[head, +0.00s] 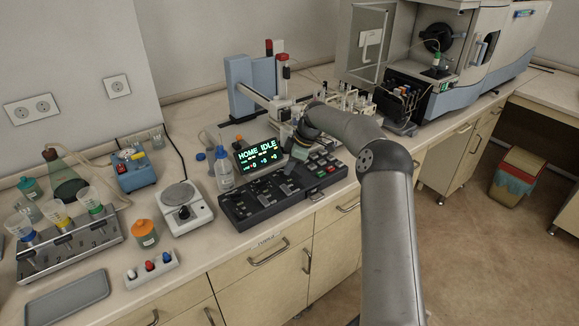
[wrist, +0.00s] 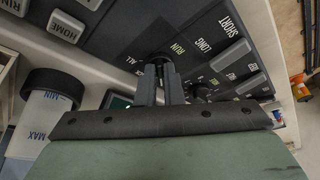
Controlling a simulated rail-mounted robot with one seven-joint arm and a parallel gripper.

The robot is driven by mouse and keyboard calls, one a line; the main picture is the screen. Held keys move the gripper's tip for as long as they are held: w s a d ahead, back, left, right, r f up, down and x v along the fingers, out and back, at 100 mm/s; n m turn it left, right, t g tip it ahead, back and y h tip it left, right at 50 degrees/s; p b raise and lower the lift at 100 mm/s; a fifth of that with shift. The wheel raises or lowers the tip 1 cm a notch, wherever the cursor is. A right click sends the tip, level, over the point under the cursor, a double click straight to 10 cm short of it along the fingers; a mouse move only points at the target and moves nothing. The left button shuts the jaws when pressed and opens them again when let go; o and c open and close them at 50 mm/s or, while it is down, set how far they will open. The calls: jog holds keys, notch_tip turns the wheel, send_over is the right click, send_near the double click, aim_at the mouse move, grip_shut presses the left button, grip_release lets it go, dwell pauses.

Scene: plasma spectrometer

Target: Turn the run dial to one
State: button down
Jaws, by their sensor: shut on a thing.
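The black control panel (head: 245,206) lies on the bench in the head view, with levers and several buttons. In the wrist view, the run dial (wrist: 160,64) is a small dark knob on the panel, near the printed words RUN and ALL. My gripper (wrist: 160,76) has its two dark fingers closed on either side of this dial. The fingers hide much of it, and I cannot tell which mark it points to. In the head view my gripper (head: 299,151) is low over the back of the panel, and the dial is hidden there.
A wash bottle (head: 224,172) and a balance (head: 185,208) are to the left. A blue and white autosampler (head: 250,85) with tube racks stands behind. In the wrist view, a bottle with a black cap (wrist: 55,82) is close at left.

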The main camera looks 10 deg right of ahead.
jog(key=c, duration=1.6)
grip_release()
jog(key=shift+o, duration=0.2)
jog(key=b+v, duration=0.1)
jog(key=v, duration=1.6)
jog(key=shift+d+r, duration=0.15)
jog(key=shift+r, duration=0.05)
